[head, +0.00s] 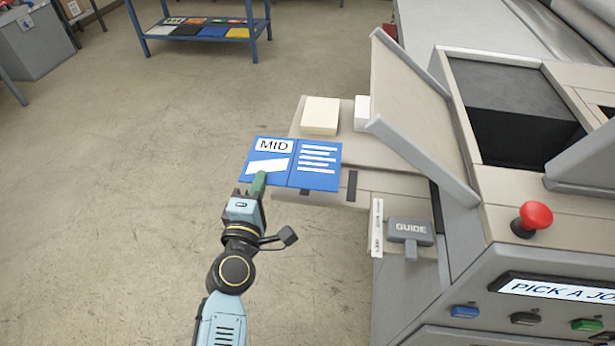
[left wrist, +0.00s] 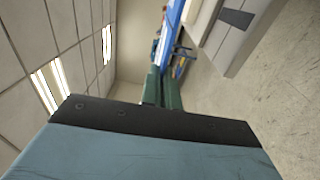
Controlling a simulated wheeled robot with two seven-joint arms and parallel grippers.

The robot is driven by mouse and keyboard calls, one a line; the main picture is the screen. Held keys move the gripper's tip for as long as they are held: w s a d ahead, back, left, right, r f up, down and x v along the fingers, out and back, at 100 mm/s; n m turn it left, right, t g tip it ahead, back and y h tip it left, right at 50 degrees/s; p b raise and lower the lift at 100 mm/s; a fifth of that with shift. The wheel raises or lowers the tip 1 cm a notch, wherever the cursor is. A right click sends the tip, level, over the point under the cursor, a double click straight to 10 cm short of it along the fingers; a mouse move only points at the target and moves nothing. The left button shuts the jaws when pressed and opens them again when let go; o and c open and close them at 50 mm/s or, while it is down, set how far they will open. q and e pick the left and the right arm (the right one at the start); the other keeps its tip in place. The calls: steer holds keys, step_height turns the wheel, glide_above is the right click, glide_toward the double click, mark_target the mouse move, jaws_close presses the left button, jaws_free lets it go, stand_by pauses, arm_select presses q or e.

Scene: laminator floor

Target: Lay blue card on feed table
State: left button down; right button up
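The blue card (head: 318,180) has a white "MID" label and white lines and lies roughly flat in the air at the left front of the feed table (head: 382,153). Its right part overlaps the table in the head view; its left part is over the floor. My left gripper (head: 258,184) is shut on the card's near left edge. In the left wrist view the card (left wrist: 172,30) shows edge-on beyond the green fingers (left wrist: 161,90), with a gap between it and the table (left wrist: 222,38). My right gripper is not in view.
Two cream blocks (head: 320,116) stand at the table's back; the right one is partly hidden by a raised tilted panel (head: 425,95). A grey GUIDE handle (head: 410,232) sits at the front right, beside a red button (head: 532,219). A blue rack (head: 200,32) stands far back. Floor at left is clear.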

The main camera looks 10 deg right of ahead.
arm_select(q)
steer(key=d, duration=0.2)
steer(key=shift+w+d+r+p, duration=0.2)
steer(key=shift+d+r+p, duration=0.05)
steer(key=shift+d+p, duration=0.1)
step_height(320, 180, down, 10)
steer(key=b, duration=0.6)
steer(key=shift+d, duration=0.15)
steer(key=c, duration=2.1)
jaws_free()
steer(key=shift+f+b, duration=0.25)
steer(key=shift+b, duration=0.1)
steer(key=o, duration=0.4)
